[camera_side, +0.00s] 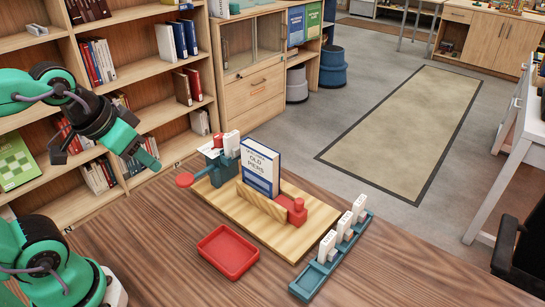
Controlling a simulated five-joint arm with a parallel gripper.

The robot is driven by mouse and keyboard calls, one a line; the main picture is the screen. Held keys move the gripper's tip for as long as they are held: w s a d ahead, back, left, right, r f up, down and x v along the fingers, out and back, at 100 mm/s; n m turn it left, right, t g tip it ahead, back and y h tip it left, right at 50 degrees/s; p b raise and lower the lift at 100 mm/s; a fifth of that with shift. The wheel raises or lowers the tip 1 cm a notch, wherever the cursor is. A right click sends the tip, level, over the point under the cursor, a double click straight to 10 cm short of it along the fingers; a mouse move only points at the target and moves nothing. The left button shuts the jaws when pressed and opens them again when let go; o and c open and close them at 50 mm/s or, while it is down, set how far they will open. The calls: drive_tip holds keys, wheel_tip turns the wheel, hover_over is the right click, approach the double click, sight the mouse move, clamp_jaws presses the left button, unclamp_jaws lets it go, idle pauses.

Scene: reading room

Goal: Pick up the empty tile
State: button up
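Several white tiles stand upright in a teal rack (306,287) on the right of the table; the near tile (327,247), a middle tile (344,225) and the far tile (359,208) show. Small dark marks are on them, too small to read, so I cannot tell which is empty. The near end of the rack holds no tile. My gripper (105,158) is at the upper left, well away from the rack. Its dark jaw and green jaw are spread apart, with nothing seen between them.
A wooden board (290,240) holds a book titled Old Piers (260,166), a red clamp (293,207) and a teal device (220,167) with white pieces. An empty red tray (228,252) lies in front. The near table (180,270) is clear. Shelves stand behind.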

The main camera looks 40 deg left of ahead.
idle(0.3)
drive_tip(key=g, duration=0.5)
approach(230, 134)
wheel_tip(230, 134, down, 2)
drive_tip(key=shift+d+f, duration=0.1)
drive_tip(key=shift+f, duration=0.15)
drive_tip(key=shift+w+f+g, duration=0.2)
drive_tip(key=shift+w+g, duration=0.1)
drive_tip(key=shift+w, duration=0.05)
drive_tip(key=shift+f, duration=1.3)
drive_tip(key=shift+f, duration=0.1)
